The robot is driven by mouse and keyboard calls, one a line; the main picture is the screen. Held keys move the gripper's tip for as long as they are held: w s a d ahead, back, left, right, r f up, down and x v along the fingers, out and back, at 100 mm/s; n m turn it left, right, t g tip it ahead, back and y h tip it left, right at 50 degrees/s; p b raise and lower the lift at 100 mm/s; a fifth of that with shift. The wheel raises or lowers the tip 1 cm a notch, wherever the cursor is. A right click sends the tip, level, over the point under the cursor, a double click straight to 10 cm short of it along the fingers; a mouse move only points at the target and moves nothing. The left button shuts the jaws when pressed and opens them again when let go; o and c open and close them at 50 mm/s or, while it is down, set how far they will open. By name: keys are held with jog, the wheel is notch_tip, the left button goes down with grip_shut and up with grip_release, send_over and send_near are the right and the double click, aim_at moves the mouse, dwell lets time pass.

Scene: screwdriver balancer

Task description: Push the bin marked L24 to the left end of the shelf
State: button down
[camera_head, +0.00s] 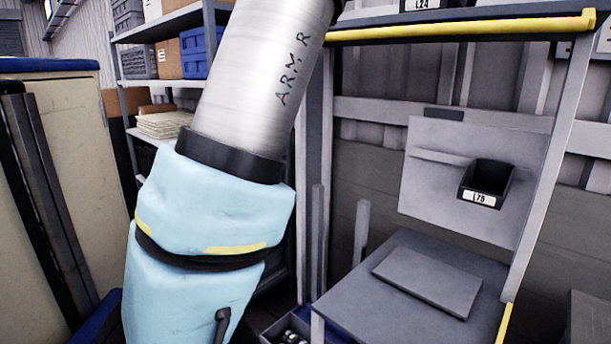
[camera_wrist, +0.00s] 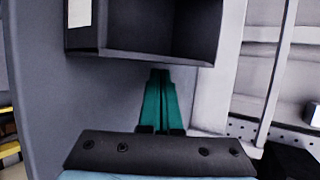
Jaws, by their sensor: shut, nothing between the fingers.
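The bin marked L24 (camera_head: 422,4) shows only its label and lower front edge at the top border of the head view. It sits above the yellow-edged shelf (camera_head: 460,27); the rest is cut off. In the wrist view a dark open bin (camera_wrist: 103,28) fills the top, with a pale label at its left. I cannot read that label, so I cannot tell whether this is L24. My gripper (camera_wrist: 160,74) has its teal fingers together, empty, with the tips just below the bin's edge in that picture. I cannot tell whether they touch it. The head view does not show my gripper.
A small bin marked L78 (camera_head: 487,183) hangs on a grey panel (camera_head: 432,140) below the shelf. A grey bench (camera_head: 345,300) carries a flat plate (camera_head: 428,280). Shelves with blue crates and boxes (camera_head: 168,58) stand at the back left. A beige cabinet (camera_head: 75,150) stands at far left.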

jog(key=shift+w+a, duration=0.1)
jog(key=shift+w+a, duration=3.15)
jog(key=shift+a, duration=0.25)
jog(key=shift+w+a, duration=3.2)
jog(key=shift+a, duration=0.15)
jog(key=shift+w+a, duration=3.15)
jog(key=shift+a, duration=0.25)
jog(key=shift+s+d+r, duration=1)
jog(key=shift+s+d, duration=0.1)
